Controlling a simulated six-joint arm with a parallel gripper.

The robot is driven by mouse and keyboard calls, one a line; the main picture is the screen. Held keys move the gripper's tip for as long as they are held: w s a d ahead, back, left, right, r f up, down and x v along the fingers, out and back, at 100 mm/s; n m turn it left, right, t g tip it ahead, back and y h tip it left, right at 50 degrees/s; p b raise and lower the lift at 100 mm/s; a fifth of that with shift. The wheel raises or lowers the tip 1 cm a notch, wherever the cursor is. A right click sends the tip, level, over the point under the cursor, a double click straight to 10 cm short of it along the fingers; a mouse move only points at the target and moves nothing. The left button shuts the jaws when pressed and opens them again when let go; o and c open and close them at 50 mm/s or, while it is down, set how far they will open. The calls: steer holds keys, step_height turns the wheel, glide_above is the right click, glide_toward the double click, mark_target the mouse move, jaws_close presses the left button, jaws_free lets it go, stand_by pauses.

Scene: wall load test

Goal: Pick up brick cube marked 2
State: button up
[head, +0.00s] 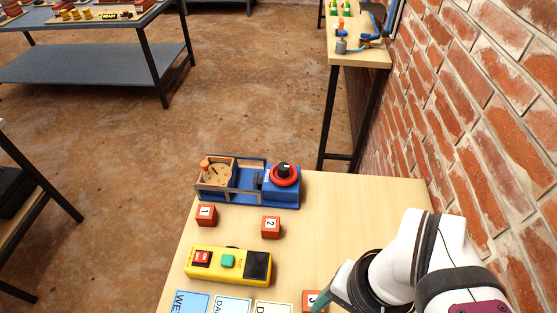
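The brick cube marked 2 (271,227) is a small red-orange block with a white numbered label on top. It sits on the light wooden table, in front of the blue device and apart from other things. My gripper (332,298) is at the bottom of the view, beside the brick cube marked 3 (312,300), well to the front right of cube 2. Only a teal part of my gripper shows past my wrist; its fingers are mostly hidden, so its opening is unclear. Whether it touches cube 3 is also unclear. The brick cube marked 1 (206,215) sits left of cube 2.
A blue device with a red-and-black knob (285,174) stands behind the cubes. A yellow control box (228,263) with red and green buttons lies in front. Cards (232,305) lie at the front edge of view. A brick wall (490,110) bounds the right. Table right of cube 2 is clear.

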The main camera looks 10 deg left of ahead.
steer(key=o, duration=0.5)
steer(key=shift+c, duration=0.2)
